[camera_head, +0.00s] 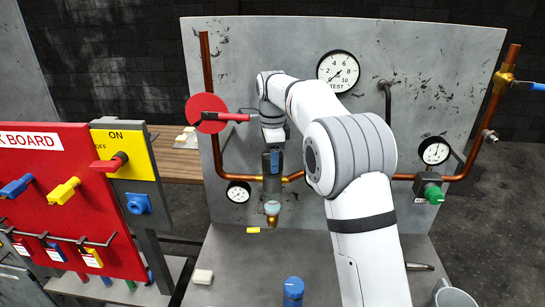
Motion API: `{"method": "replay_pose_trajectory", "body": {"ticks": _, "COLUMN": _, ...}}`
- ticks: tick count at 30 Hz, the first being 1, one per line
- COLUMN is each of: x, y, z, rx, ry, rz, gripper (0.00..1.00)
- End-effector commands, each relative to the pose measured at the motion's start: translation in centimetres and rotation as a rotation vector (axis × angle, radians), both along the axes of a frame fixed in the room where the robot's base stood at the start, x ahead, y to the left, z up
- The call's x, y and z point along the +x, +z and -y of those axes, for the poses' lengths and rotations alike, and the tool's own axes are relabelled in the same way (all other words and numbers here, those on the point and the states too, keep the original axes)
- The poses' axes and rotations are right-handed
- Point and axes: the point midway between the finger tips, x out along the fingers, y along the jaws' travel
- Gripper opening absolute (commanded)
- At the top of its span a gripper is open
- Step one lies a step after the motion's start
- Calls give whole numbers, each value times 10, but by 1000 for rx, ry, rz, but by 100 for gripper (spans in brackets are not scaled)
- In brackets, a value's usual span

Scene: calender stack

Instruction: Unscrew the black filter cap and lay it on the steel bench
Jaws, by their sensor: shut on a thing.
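My gripper (272,172) points straight down at the filter on the copper pipe, in front of the upright grey panel. Its jaws are shut on the dark top of the filter, the black filter cap (272,186). Gripper and cap are both dark and hard to tell apart, and the cap is largely hidden. I cannot tell how far the cap is turned. Below it hang the pale filter bowl (272,208) and a brass end. The grey steel bench (240,268) lies below and in front of the panel.
A blue-topped bottle (293,291), a pale block (203,276) and a grey mug (453,294) stand on or near the bench. A red disc (207,113) and a small gauge (238,191) are left of the filter. The red lock board (70,200) stands at left. The bench's middle is clear.

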Motion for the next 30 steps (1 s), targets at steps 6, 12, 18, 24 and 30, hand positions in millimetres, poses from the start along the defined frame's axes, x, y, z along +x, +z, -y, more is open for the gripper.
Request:
{"method": "replay_pose_trajectory", "body": {"ticks": 6, "x": 0, "y": 1, "z": 0, "rx": -1, "ry": 121, "rz": -2, "gripper": 35}}
{"method": "replay_pose_trajectory", "body": {"ticks": 12, "x": 0, "y": 0, "z": 0, "rx": 0, "ry": 126, "rz": -1, "gripper": 35}}
{"method": "replay_pose_trajectory", "body": {"ticks": 18, "x": 0, "y": 2, "z": 0, "rx": 0, "ry": 209, "rz": -1, "gripper": 35}}
{"method": "replay_pose_trajectory", "body": {"ticks": 24, "x": 0, "y": 0, "z": 0, "rx": 0, "ry": 316, "rz": 0, "gripper": 35}}
{"method": "replay_pose_trajectory", "body": {"ticks": 30, "x": 0, "y": 0, "z": 0, "rx": -1, "ry": 320, "rz": 2, "gripper": 35}}
